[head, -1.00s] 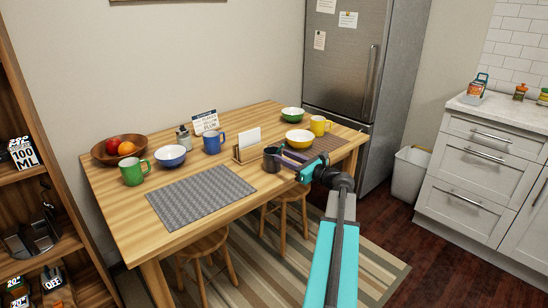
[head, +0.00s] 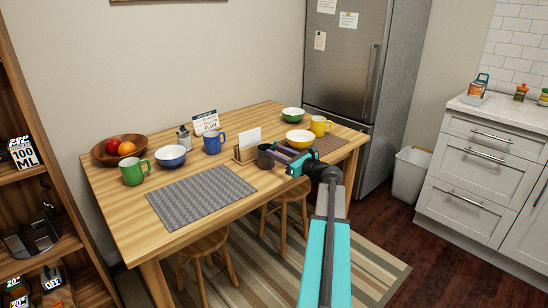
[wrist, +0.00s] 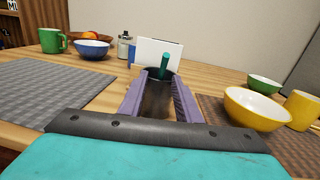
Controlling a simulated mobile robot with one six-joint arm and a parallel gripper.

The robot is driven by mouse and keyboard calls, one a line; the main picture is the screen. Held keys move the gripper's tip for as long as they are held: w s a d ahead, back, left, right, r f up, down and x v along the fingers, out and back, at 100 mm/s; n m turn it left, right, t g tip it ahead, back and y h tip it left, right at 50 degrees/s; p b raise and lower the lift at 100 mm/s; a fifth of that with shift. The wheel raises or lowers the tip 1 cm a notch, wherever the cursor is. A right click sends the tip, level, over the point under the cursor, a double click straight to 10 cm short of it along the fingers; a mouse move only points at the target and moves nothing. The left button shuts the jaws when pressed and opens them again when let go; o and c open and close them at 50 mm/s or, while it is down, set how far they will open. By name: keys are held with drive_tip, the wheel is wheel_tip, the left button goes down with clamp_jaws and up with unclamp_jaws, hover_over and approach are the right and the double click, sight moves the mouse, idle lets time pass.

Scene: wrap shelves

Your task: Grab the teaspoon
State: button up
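A dark cup (head: 265,157) stands on the table by the napkin holder. In the wrist view the dark cup (wrist: 155,100) lies straight ahead, between and just beyond my fingertips. A teal handle (wrist: 164,62) sticks up out of it; this may be the teaspoon, but its lower end is hidden inside the cup. My gripper (wrist: 160,80) has its two purple fingers spread apart, with nothing held between them that I can see. In the head view my gripper (head: 283,154) is low over the table's front edge, right beside the cup.
A napkin holder (head: 246,150) stands behind the cup. A yellow bowl (head: 299,140) and yellow mug (head: 320,126) are close on the right. A grey placemat (head: 200,195) lies on the left, with a blue bowl (head: 171,157) and green mug (head: 133,173) beyond it.

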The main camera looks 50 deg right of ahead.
clamp_jaws()
wheel_tip(320, 180, up, 10)
drive_tip(key=p, duration=0.1)
idle(0.8)
drive_tip(key=shift+p, duration=0.3)
